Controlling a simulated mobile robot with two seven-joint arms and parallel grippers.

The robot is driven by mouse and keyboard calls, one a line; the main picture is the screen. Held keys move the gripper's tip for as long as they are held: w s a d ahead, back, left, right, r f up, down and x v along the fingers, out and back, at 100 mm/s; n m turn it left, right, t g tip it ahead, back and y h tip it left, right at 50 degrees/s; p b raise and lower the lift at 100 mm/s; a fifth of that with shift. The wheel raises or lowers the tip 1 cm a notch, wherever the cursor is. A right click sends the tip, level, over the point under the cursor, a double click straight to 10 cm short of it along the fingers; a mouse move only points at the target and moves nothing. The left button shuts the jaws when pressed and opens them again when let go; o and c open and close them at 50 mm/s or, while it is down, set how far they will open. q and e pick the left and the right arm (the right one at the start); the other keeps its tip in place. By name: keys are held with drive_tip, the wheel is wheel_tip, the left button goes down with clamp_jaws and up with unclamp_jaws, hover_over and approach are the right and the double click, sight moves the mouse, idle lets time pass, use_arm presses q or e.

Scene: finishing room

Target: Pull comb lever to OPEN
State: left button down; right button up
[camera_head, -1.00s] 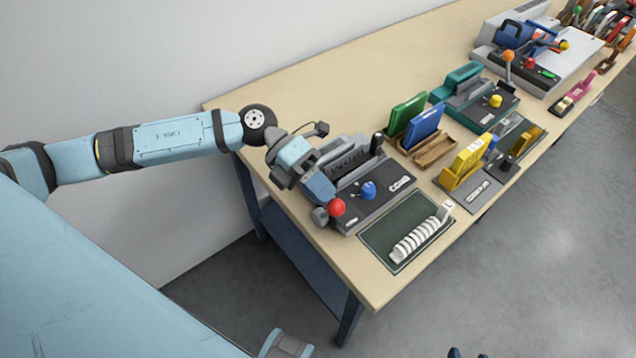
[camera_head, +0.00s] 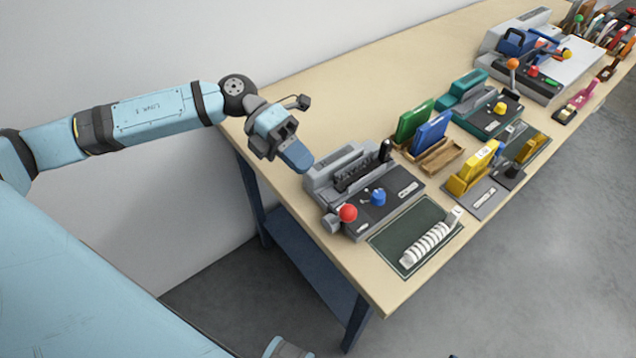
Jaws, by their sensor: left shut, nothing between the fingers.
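The grey comb binding machine (camera_head: 330,180) stands at the near left end of the table, with a dark front plate and a white label. A lever with a red ball knob (camera_head: 347,212) sits at its left front corner. A blue knob (camera_head: 378,196) is on the plate, and a black upright handle (camera_head: 384,151) is at its far right end. My left gripper (camera_head: 306,168) is shut and empty, just above and behind the machine's left end, apart from the red knob. My right gripper is not clearly in view.
A green mat (camera_head: 385,245) with a white comb spine (camera_head: 430,237) lies in front of the machine. A wooden rack (camera_head: 440,157) with green and blue books and a teal machine (camera_head: 470,90) stand to the right. Bare tabletop (camera_head: 330,100) lies behind.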

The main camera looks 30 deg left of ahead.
use_arm(q)
drive_tip(key=a+r, duration=0.1)
drive_tip(key=a, duration=0.1)
drive_tip(key=w+a+r, duration=0.1)
drive_tip(key=a+r, duration=0.1)
drive_tip(key=shift+r, duration=0.15)
drive_tip(key=shift+s, duration=0.1)
idle(0.4)
